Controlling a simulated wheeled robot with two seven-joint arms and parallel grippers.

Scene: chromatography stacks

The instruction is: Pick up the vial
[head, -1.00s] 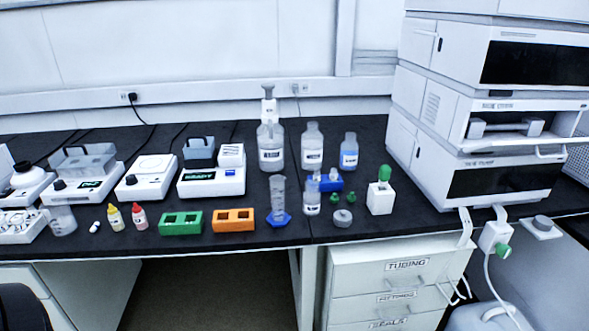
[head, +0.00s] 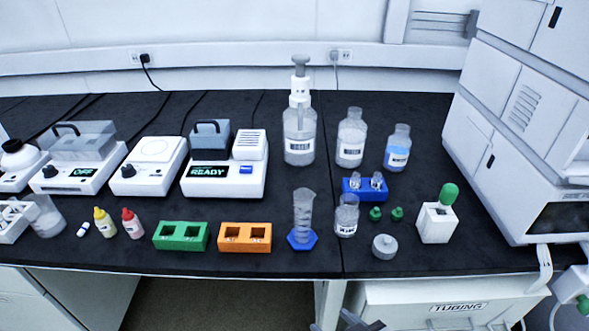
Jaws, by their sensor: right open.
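Two small clear vials, a left one (head: 355,182) and a right one (head: 377,181), stand upright in a small blue rack (head: 363,194) on the black bench, right of centre in the head view. I cannot tell which vial the task means. My right gripper (head: 352,323) only just shows at the bottom edge, in front of the bench and well below the rack. It is open, with nothing seen between its fingers, and apart from everything on the bench. My left gripper is out of view.
Near the rack stand a clear bottle (head: 346,216), two green caps (head: 386,214), a grey round piece (head: 384,246) and a white block with a green top (head: 437,221). A cylinder (head: 303,215) stands left. Larger bottles (head: 351,140) stand behind. Instrument stacks (head: 510,150) fill the right.

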